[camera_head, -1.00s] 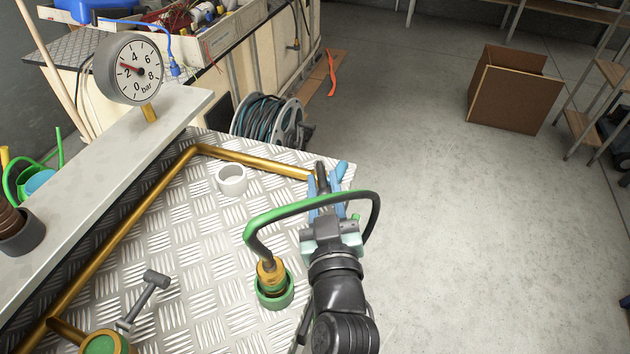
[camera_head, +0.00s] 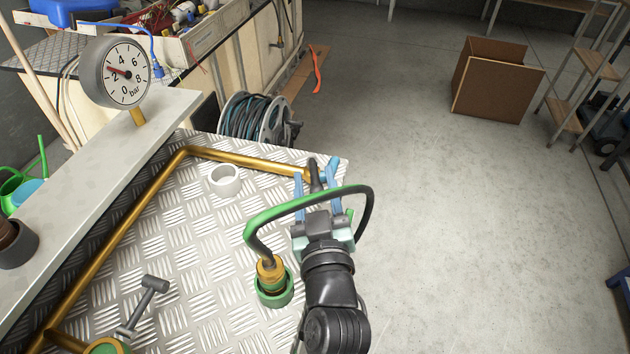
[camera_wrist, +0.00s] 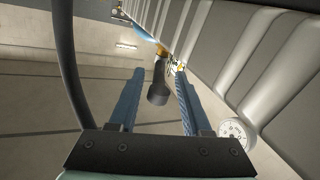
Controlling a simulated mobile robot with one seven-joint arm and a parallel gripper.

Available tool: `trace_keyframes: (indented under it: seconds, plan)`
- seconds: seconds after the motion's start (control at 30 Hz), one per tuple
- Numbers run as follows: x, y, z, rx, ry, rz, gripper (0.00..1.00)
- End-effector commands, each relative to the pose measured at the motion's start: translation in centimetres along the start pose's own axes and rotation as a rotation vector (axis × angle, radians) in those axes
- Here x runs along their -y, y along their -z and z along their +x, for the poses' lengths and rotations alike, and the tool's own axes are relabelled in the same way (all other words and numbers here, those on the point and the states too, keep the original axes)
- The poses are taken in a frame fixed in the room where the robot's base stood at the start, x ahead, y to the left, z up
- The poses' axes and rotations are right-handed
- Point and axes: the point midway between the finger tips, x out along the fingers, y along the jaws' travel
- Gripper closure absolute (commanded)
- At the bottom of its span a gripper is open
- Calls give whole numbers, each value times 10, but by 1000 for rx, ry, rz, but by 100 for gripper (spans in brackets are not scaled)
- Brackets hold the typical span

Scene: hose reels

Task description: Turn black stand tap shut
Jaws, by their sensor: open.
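The black tap handle (camera_head: 315,174) stands at the far right end of the brass pipe, near the plate's far corner. My gripper (camera_head: 317,172) is open, with one blue finger on each side of the handle. In the wrist view, the dark handle (camera_wrist: 158,88) shows between the open fingers (camera_wrist: 160,78), with gaps on both sides. Whether a finger touches it, I cannot tell. The lower part of the tap is largely hidden by the gripper and the hose.
A green and black hose (camera_head: 300,200) arches across my gripper from a brass fitting in a green ring (camera_head: 272,287). A white ring (camera_head: 224,180), a grey T-shaped handle (camera_head: 147,300) and the brass pipe (camera_head: 110,235) are on the plate. The gauge (camera_head: 118,72) reads about 2 bar.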

Motion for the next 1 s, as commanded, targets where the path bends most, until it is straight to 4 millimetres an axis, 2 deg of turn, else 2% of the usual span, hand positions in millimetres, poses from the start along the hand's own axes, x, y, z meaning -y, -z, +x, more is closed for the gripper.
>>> trace_keyframes:
  seconds: [0.17, 0.27, 0.7, 1.0]
  plan:
    - [-1, -1, -5, 1, -2, 0, 52]
    - [-1, -2, -16, 1, -2, 0, 52]
    - [1, -3, -96, 4, 1, 0, 52]
    - [0, -1, -126, 1, 1, -1, 52]
